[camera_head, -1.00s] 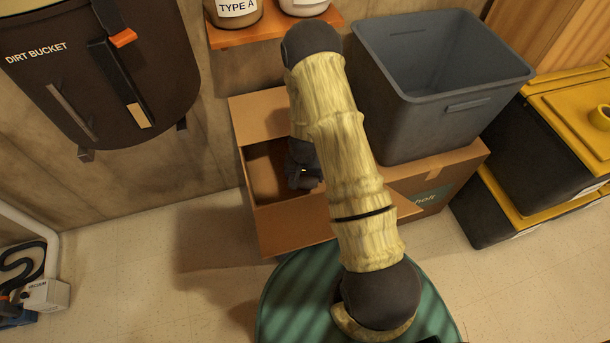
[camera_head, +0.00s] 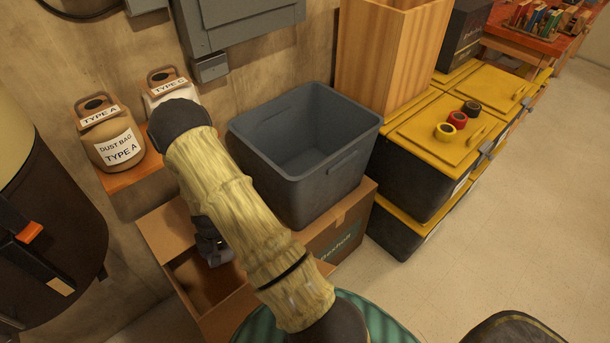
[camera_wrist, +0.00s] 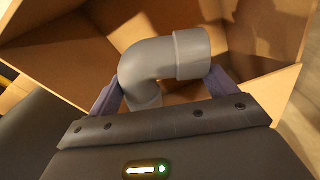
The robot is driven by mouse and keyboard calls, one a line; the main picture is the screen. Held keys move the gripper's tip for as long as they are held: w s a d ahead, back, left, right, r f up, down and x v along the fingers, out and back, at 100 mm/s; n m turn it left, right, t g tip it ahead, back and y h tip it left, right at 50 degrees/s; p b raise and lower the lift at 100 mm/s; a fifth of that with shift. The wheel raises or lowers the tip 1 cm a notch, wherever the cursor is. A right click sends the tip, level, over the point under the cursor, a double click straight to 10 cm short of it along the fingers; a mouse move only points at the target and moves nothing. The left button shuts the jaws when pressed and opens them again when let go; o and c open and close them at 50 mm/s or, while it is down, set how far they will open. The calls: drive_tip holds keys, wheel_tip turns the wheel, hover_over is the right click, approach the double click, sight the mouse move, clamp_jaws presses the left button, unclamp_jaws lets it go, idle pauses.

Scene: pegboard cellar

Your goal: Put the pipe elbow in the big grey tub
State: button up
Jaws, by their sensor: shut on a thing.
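The grey pipe elbow (camera_wrist: 155,62) is between the two fingers of my gripper (camera_wrist: 165,88) in the wrist view. The fingers are shut on it, and cardboard walls surround it. In the head view my gripper (camera_head: 214,250) is partly hidden by my arm, over the open cardboard box; the elbow cannot be made out there. The big grey tub (camera_head: 345,155) stands upright to the right of my gripper, on a closed cardboard box. Its top is open and the visible inside looks empty.
The open cardboard box (camera_head: 165,235) has raised flaps around my gripper. A closed cardboard box (camera_head: 345,228) bears the tub. Yellow-lidded black bins (camera_head: 410,175) and a tall wooden box (camera_head: 385,55) stand right of the tub. Dust bag jugs (camera_head: 112,140) are at the left.

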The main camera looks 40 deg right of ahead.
wheel_tip(320, 180, up, 33)
drive_tip(key=n+p, duration=0.3)
drive_tip(key=p, duration=2.5)
drive_tip(key=shift+s+a, duration=0.15)
drive_tip(key=shift+a, duration=0.3)
drive_tip(key=shift+f, duration=0.1)
